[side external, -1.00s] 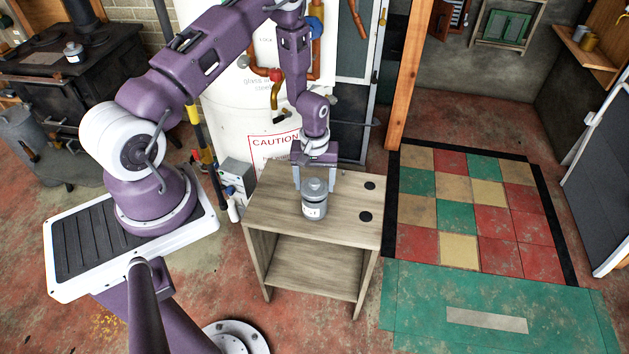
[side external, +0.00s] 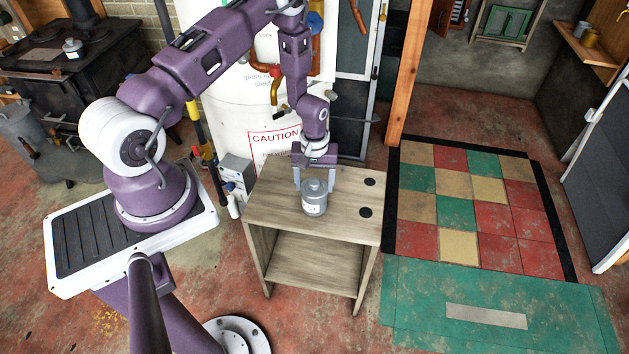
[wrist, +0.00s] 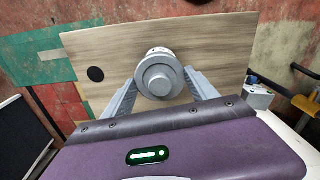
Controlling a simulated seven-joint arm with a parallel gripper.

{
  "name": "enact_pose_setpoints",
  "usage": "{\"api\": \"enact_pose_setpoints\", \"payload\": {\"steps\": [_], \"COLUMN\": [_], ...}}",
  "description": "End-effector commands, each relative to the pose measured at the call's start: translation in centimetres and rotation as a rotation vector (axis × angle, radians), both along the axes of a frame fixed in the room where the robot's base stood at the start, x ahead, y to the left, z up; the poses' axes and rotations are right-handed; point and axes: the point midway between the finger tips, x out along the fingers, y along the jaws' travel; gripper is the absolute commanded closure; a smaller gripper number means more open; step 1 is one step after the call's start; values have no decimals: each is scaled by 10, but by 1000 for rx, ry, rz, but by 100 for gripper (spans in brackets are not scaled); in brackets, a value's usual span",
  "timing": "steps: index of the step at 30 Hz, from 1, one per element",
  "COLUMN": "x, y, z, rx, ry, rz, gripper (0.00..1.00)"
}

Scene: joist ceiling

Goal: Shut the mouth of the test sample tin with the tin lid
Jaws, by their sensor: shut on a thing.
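The test sample tin (side external: 314,206) is a small grey can with a white label, upright on the wooden cabinet top. The grey round tin lid (side external: 314,186) is at its mouth, and I see no clear gap between them. My gripper (side external: 314,182) points down and is shut on the lid. In the wrist view the lid (wrist: 156,80), with its raised round centre, sits between my fingers (wrist: 160,78) and covers most of the tin (wrist: 158,53). The tin's mouth is hidden, so I cannot tell whether the lid is fully seated.
The wooden cabinet (side external: 270,215) has free room around the tin and two black discs (side external: 366,212) at its right. A white tank with a caution sign (side external: 275,147) stands close behind. Another small tin (side external: 73,50) stands on the black stove.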

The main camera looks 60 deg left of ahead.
Motion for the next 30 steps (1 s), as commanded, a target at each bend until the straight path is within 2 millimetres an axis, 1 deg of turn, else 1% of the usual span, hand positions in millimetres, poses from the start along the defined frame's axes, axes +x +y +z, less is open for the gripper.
{"api": "enact_pose_setpoints", "payload": {"steps": [2,3,5,6,7,14,17,24,30], "x": [0,0,0,0,0,0,1,1,1], "y": [0,0,0,0,0,0,0,0,0], "z": [-3,-3,-3,-3,-3,-3,3,51,76], "rx": [0,0,1,1,1,0,1,2,1], "ry": [0,0,-1,-1,-1,0,-2,-4,-3], "rz": [0,0,0,0,0,0,0,0,0], "gripper": [81,31,19,11,7,7,7,7,7]}}
